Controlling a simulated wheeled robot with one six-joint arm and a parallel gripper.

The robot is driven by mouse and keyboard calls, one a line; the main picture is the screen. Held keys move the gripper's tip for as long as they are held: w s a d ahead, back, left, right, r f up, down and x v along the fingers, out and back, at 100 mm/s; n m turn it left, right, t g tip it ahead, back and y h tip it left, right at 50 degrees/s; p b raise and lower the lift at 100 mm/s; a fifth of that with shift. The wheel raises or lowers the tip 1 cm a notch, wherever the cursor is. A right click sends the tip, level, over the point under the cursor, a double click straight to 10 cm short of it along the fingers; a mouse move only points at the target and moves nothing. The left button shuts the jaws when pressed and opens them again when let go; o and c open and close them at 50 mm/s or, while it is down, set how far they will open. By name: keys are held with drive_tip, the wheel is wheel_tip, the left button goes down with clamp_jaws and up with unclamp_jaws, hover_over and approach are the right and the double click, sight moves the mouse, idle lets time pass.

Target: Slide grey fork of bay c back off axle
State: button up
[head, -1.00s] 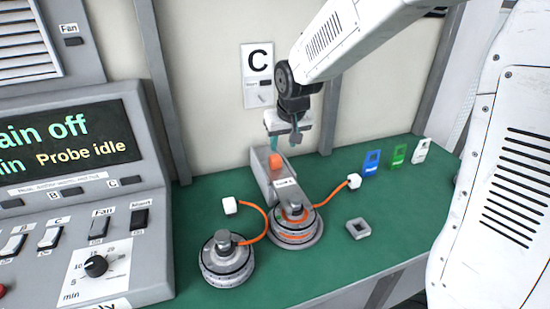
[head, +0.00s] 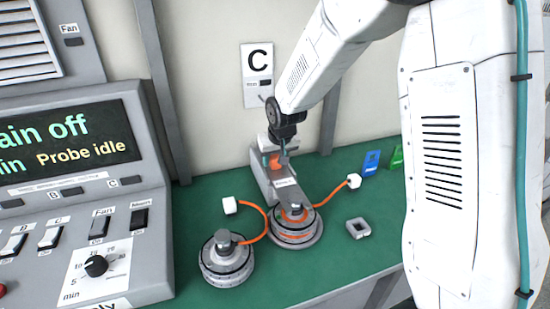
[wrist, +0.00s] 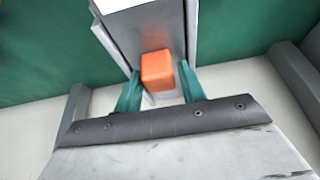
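The grey fork (head: 268,182) of bay C lies on the green bench, with its front end at the hub motor (head: 292,232). An orange block (head: 275,161) stands on its rear part. My gripper (head: 277,157) is down at this block and partly hides it in the head view. In the wrist view, the orange block (wrist: 157,72) lies between the two teal fingertips of my gripper (wrist: 160,78). A narrow gap shows on each side, so the gripper looks open around the block. The fork's channel (wrist: 148,25) runs away toward the top of the wrist view.
A second hub motor (head: 226,260) stands front left. Orange cables run to white plugs (head: 230,205) (head: 354,181). A small grey square part (head: 358,228) lies to the right. A control console (head: 90,210) fills the left side.

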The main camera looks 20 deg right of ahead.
drive_tip(key=shift+c, duration=0.3)
clamp_jaws()
drive_tip(key=w, duration=0.7)
drive_tip(key=shift+w, duration=0.2)
drive_tip(key=shift+o, duration=0.3)
unclamp_jaws()
drive_tip(key=shift+r, duration=0.1)
drive_tip(key=v, duration=0.7)
drive_tip(key=shift+s+r, duration=0.2)
drive_tip(key=shift+r, duration=0.15)
